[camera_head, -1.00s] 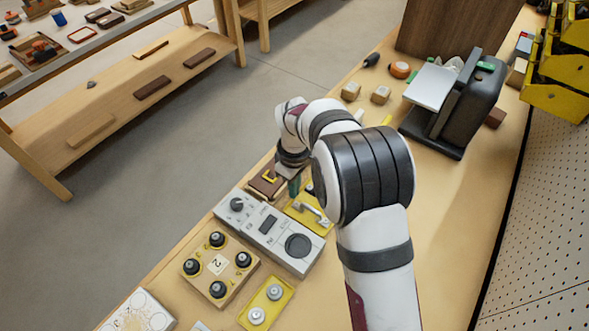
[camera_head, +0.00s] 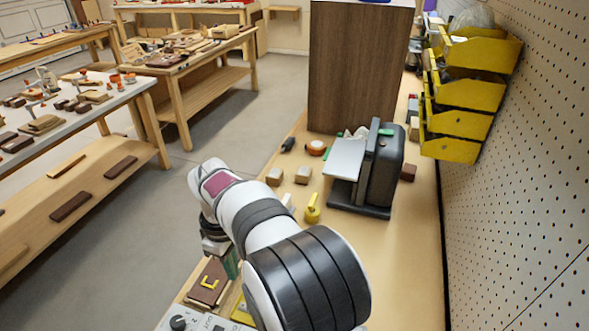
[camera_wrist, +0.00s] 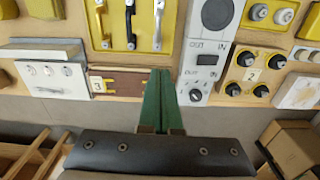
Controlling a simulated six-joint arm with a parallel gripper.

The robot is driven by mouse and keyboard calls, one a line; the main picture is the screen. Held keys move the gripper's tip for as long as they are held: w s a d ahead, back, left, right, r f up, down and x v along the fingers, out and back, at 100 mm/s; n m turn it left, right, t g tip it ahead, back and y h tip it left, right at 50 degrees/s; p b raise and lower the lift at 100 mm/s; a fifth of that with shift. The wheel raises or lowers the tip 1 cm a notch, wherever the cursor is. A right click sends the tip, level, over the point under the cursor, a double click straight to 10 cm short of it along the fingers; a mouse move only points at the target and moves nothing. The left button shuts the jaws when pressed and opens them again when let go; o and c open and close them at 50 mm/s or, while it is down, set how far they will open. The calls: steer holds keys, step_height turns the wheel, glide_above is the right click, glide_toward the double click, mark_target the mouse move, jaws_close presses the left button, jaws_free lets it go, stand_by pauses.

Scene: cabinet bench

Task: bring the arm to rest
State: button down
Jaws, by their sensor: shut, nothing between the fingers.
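My gripper (camera_wrist: 163,98) shows in the wrist view as two green fingers pressed together with nothing between them. In the head view its green fingers (camera_head: 231,263) show partly behind my white and black arm, beside a brown block with a yellow mark (camera_head: 208,283). In the wrist view the fingertips lie between the brown panel (camera_wrist: 118,84) and the grey control box (camera_wrist: 203,70). Whether they touch anything cannot be told.
The bench (camera_head: 400,280) has free room on its right side. A black device with a light panel (camera_head: 382,165) stands farther back, before a tall brown cabinet (camera_head: 355,70). Yellow bins (camera_head: 455,120) hang by the pegboard (camera_head: 530,180). A yellow plate with handles (camera_wrist: 130,22) shows in the wrist view.

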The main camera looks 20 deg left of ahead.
steer(key=s+d+r+m, duration=0.1)
steer(key=d+r+m, duration=0.35)
steer(key=d, duration=0.55)
steer(key=s+d+r+m, duration=0.2)
steer(key=d+r+m, duration=0.3)
steer(key=d, duration=0.4)
steer(key=s+d+f+m+y, duration=0.1)
steer(key=s+d+f+m, duration=0.2)
steer(key=s+d+m, duration=0.9)
steer(key=s+m, duration=0.1)
steer(key=s, duration=0.2)
steer(key=shift+s+d+m+y, duration=0.3)
steer(key=shift+d+m+y, duration=0.05)
steer(key=shift+y, duration=0.05)
